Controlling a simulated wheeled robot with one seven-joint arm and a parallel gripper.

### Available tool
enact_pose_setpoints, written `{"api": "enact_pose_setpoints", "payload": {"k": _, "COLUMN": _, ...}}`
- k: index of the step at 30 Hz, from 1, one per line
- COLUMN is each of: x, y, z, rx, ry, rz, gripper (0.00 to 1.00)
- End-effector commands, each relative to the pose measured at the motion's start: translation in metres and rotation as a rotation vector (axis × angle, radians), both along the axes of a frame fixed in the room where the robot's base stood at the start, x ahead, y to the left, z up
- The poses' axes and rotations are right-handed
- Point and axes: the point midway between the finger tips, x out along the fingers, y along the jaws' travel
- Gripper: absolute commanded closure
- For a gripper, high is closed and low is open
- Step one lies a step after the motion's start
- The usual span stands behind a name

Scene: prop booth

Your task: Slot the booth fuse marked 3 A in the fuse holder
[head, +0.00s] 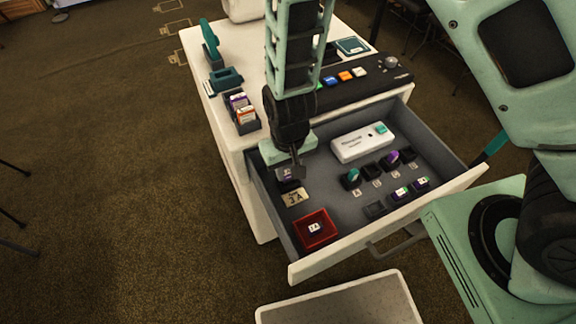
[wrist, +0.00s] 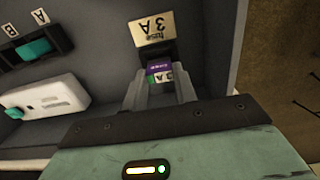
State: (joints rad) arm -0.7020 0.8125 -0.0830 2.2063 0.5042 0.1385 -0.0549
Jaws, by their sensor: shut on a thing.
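My gripper (head: 288,172) is shut on a small fuse (wrist: 160,72) with a purple and white label, low over the left part of the open drawer. An "A" shows on the label; I cannot read the number for sure. The dark fuse holder (head: 289,187) is just below and in front of the fingers, beside a cream plate (head: 296,197) reading "Fuse 3 A". The plate also shows in the wrist view (wrist: 153,28). The fuse is close to the holder; whether it touches or is inside is hidden by the fingers.
A red tray (head: 332,239) with another fuse (head: 315,228) lies at the drawer's front left. Two fuses (head: 401,193) sit in dark mounts at right. Knobs (head: 352,176) and a white box (head: 361,143) stand behind. The drawer's left wall (head: 268,207) is close to my gripper.

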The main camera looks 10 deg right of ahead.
Motion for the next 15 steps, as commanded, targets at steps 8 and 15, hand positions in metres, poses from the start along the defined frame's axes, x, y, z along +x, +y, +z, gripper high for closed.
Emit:
{"api": "enact_pose_setpoints", "payload": {"k": 8, "x": 0.0001, "y": 0.0, "z": -0.0011, "rx": 0.0, "ry": 0.0, "rz": 0.0, "gripper": 0.93}}
{"api": "enact_pose_setpoints", "payload": {"k": 15, "x": 0.0003, "y": 0.0001, "z": -0.0083, "rx": 0.0, "ry": 0.0, "rz": 0.0, "gripper": 0.93}}
